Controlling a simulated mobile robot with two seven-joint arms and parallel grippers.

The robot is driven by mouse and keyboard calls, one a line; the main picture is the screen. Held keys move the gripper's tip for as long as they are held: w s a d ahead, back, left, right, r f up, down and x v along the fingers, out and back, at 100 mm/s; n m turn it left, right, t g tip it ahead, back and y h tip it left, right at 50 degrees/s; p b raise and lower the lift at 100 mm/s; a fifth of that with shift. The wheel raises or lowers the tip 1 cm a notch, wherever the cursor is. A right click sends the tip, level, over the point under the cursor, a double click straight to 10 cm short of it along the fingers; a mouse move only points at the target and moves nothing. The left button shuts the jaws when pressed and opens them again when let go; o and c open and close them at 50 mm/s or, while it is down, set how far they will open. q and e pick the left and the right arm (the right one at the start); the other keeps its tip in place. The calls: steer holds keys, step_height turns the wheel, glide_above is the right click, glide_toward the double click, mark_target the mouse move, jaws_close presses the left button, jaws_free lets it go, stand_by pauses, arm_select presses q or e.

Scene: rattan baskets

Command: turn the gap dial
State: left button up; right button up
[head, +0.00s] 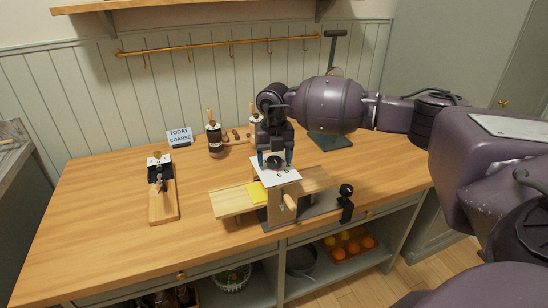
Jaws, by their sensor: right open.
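A wooden roller-like device (278,212) stands at the front of the wooden counter, with a pale board (232,203), a yellow piece (257,192) and a wooden handle (290,202). On top lies a white plate (286,178) with dark marks, too small to read surely. A dark round knob (274,162), which looks like the gap dial, shows at the plate's far part. My right gripper (276,159) points down over it with its fingers apart, one on each side. I cannot tell whether they touch the knob. My left gripper is not in view.
A sign (179,136) reads "TODAY COARSE". A wooden board with a black-topped tool (161,187) stands left. A dark mill (214,139) is behind. A black clamp-like part (346,203) stands right of the device. The counter (110,215) is clear at the left.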

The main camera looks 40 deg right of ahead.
steer(key=shift+f, duration=0.1)
steer(key=shift+c, duration=0.4)
steer(key=c, duration=0.8)
steer(key=shift+c, duration=0.2)
steer(key=n, duration=0.4)
steer(key=shift+n, duration=0.3)
steer(key=n+b, duration=0.1)
steer(key=n, duration=0.3)
steer(key=shift+n, duration=0.3)
steer(key=n+b, duration=0.1)
steer(key=n, duration=0.3)
steer(key=shift+a, duration=0.1)
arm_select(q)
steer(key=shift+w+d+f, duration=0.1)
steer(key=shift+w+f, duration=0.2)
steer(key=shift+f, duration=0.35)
arm_select(e)
steer(key=shift+n, duration=1.2)
